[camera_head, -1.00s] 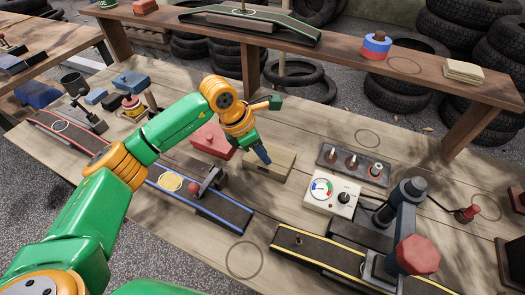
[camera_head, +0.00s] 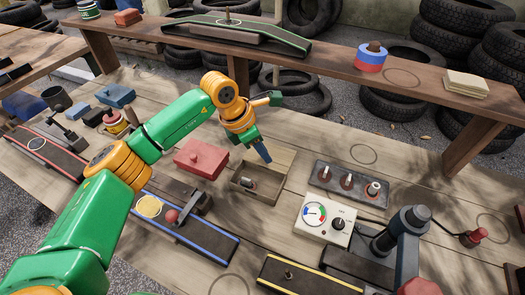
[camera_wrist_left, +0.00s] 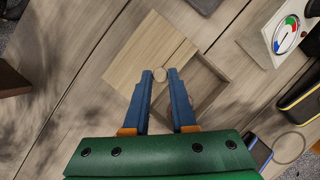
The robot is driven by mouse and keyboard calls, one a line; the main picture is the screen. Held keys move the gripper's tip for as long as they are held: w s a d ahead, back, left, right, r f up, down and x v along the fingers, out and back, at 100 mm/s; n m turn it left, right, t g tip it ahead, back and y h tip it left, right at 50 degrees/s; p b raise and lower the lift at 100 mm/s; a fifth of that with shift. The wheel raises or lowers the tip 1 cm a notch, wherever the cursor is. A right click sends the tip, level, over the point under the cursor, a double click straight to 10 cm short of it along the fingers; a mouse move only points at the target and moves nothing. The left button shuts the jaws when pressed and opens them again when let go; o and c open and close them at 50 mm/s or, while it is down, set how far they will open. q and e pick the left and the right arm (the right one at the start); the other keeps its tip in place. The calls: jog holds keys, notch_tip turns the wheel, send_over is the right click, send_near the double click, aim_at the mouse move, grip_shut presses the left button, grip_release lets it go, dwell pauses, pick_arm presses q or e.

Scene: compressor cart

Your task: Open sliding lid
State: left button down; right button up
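The wooden box (camera_head: 277,203) stands on the bench in the head view, its front part open. Inside lies a small dark and pale cylindrical item (camera_head: 249,183). The pale wooden sliding lid (camera_head: 272,154) is slid towards the back of the box. In the left wrist view the lid (camera_wrist_left: 142,50) lies partly off the box (camera_wrist_left: 222,72), and part of the inside shows. My left gripper (camera_head: 266,158) points down at the lid. Its blue fingertips (camera_wrist_left: 160,77) stand close on both sides of the lid's round knob (camera_wrist_left: 160,75). My right gripper is not in view.
A red box (camera_head: 201,158) stands just left of the wooden box. A block with pegs (camera_head: 347,184) and a white gauge meter (camera_head: 325,219) stand to its right. A blue-edged track (camera_head: 205,238) lies in front. The shelf (camera_head: 300,62) runs behind.

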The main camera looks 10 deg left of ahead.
pick_arm(q)
jog(key=c, duration=0.7)
grip_release()
jog(key=shift+c, duration=0.2)
jog(key=b+v, duration=0.1)
jog(key=v, duration=0.6)
jog(key=shift+s, duration=0.1)
